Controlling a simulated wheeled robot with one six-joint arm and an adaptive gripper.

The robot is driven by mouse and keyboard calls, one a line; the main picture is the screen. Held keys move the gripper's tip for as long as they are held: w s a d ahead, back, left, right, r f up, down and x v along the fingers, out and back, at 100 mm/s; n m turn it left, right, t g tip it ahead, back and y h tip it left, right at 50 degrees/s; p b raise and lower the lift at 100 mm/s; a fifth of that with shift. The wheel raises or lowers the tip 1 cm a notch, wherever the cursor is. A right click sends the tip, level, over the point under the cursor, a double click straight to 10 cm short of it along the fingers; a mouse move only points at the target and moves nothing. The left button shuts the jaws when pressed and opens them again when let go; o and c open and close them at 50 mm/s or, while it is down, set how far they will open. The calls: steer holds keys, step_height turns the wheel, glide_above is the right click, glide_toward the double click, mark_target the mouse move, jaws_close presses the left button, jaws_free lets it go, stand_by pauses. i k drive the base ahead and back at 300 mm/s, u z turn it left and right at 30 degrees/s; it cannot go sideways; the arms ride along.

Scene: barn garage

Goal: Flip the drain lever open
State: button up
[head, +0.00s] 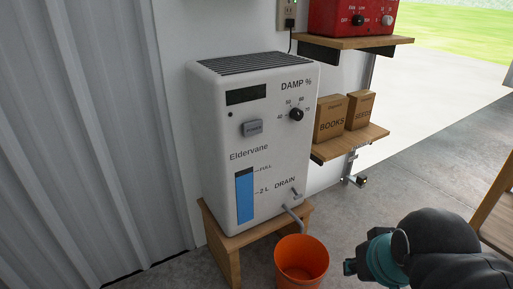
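A white dehumidifier labelled Eldervane (217,126) stands upright against the wall. Low on its front, beside the word DRAIN, is a small grey metal lever (297,193); its exact position is too small to tell. A thin grey spout (293,216) sticks out below it, above an orange bucket (302,263) on the floor. The blue level window (244,197) shows water nearly to the FULL mark. My gripper (350,267) is at the lower right, right of the bucket and apart from the lever. My arm hides most of it, so its fingers cannot be made out.
The dehumidifier rests on a low wooden stand (232,262). To its right, a wooden shelf (360,144) holds boxes marked BOOKS and SEEDS; a higher shelf (357,42) holds a red device (352,17). A wooden piece (496,214) stands at the right edge. Concrete floor lies open between.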

mark_target(297, 197)
steer(key=z, duration=2.1)
steer(key=i, duration=1.3)
steer(key=u, duration=3.3)
